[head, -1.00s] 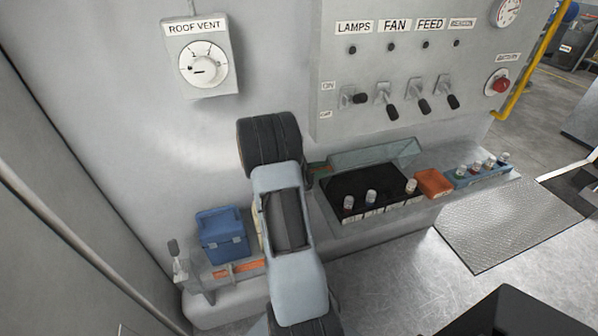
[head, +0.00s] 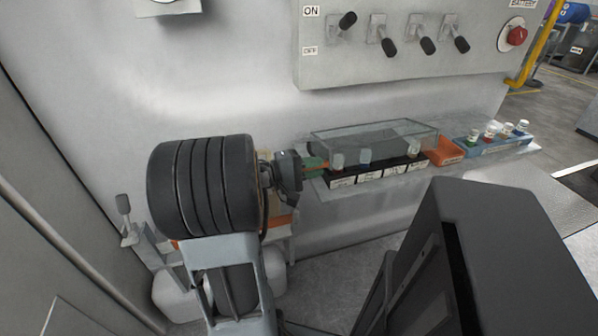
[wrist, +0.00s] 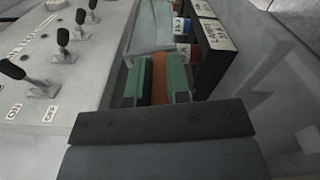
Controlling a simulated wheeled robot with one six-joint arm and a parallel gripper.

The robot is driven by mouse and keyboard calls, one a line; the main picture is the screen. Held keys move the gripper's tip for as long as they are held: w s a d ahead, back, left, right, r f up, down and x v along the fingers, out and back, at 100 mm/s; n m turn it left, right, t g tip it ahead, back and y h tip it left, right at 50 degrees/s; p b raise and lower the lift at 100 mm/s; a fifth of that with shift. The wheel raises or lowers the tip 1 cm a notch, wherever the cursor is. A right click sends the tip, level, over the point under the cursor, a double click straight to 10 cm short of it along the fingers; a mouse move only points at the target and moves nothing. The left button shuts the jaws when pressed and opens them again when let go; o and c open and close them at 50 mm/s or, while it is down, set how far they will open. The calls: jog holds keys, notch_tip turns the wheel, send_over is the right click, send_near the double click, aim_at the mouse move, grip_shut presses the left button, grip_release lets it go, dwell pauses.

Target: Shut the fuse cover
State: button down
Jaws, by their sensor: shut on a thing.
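The clear fuse cover (head: 375,134) is over the black fuse box (head: 370,176), low above the fuses; whether it rests fully down I cannot tell. Several pale-topped fuses stand in the box near its front edge. My gripper (head: 316,164) is at the left end of the cover and box. In the wrist view, its green-padded fingers (wrist: 157,78) are shut on an orange tab (wrist: 159,72), just beside the clear cover (wrist: 150,30). Where the tab joins the cover is not clear.
An orange tray (head: 444,152) and a blue rack of several coloured fuses (head: 495,138) stand right of the box. The switch panel (head: 410,60) is on the wall above. A small lever (head: 124,207) stands at left.

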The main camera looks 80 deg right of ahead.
jog(key=shift+s+a+f+m+b, duration=0.1)
jog(key=shift+a+f+m+b, duration=0.1)
jog(key=shift+f+m+b, duration=1)
jog(key=shift+s+a+f+m+b, duration=0.25)
jog(key=shift+f+b, duration=0.45)
jog(key=shift+b, duration=1.1)
jog(key=shift+w+f, duration=0.1)
jog(key=shift+w, duration=0.1)
jog(key=c, duration=1.1)
grip_release()
jog(key=p+v, duration=0.1)
jog(key=v, duration=1.2)
jog(key=shift+w+a, duration=0.1)
jog(key=shift+w, duration=0.3)
